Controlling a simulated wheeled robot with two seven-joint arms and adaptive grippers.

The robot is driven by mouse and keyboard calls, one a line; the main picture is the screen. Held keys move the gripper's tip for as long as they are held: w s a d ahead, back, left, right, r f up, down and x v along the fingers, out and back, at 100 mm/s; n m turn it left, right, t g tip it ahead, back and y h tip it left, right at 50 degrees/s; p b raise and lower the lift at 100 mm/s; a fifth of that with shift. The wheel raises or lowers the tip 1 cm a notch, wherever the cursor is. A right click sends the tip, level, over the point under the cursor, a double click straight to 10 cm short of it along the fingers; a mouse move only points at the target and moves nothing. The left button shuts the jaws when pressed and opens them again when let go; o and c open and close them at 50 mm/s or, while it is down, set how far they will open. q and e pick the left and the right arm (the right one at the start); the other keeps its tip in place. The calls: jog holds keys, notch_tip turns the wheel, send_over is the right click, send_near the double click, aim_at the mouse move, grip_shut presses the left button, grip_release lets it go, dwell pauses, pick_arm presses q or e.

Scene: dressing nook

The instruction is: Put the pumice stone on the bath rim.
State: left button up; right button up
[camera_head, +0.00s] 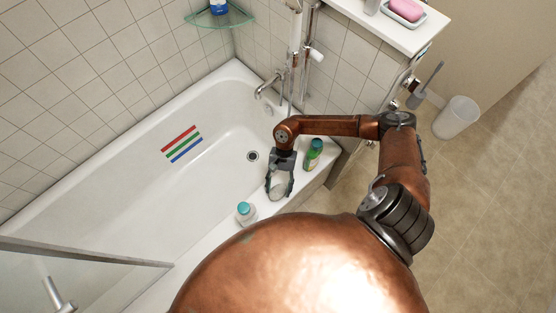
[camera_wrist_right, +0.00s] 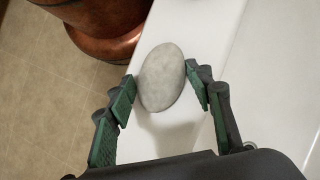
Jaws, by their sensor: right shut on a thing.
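The pumice stone (camera_wrist_right: 163,78) is a smooth, pale grey oval. In the right wrist view it sits between the two green-padded fingers of my right gripper (camera_wrist_right: 166,88), which is shut on it. Below it is the white bath rim (camera_wrist_right: 195,20), with a soft shadow near the stone; I cannot tell whether the stone touches the rim. In the head view my right gripper (camera_head: 279,194) points down over the near bath rim (camera_head: 205,247), between two bottles. The stone is mostly hidden there by the fingers. My left gripper is not in view.
A green bottle (camera_head: 313,155) stands on the rim just right of the gripper. A teal-capped bottle (camera_head: 245,213) stands to its left. A glass screen (camera_head: 80,254) is at the left.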

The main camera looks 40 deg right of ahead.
jog(key=o, duration=0.9)
jog(key=shift+c, duration=0.2)
jog(key=shift+o, duration=1.4)
